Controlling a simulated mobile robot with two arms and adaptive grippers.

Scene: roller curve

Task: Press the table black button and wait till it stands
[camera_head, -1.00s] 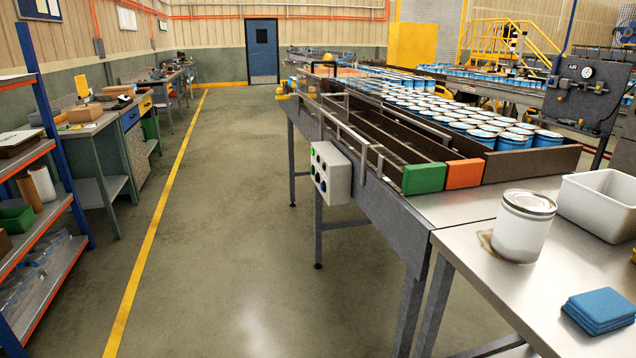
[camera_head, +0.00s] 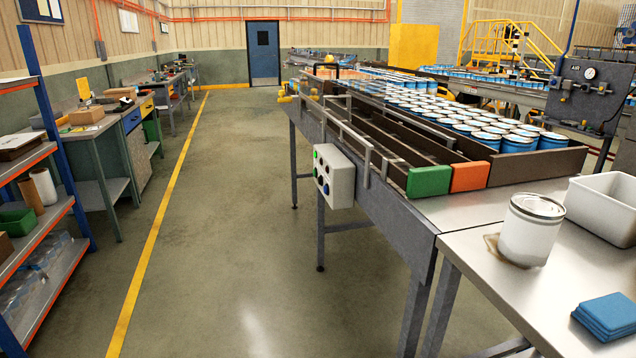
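A light grey control box (camera_head: 334,176) is fixed to the near side of the roller conveyor table (camera_head: 385,218), in the middle of the head view. Its face carries several small buttons, among them a green one at the upper left and dark ones. A dark, black-looking button (camera_head: 326,188) sits low on the face; its exact colour and whether it is pressed are too small to tell. Neither of my grippers shows in the head view.
A green block (camera_head: 429,181) and an orange block (camera_head: 469,176) close the lane ends. A white can (camera_head: 531,230), a white bin (camera_head: 606,208) and blue cloths (camera_head: 607,316) are on the steel table at right. Shelves (camera_head: 40,240) stand left. The floor between is clear.

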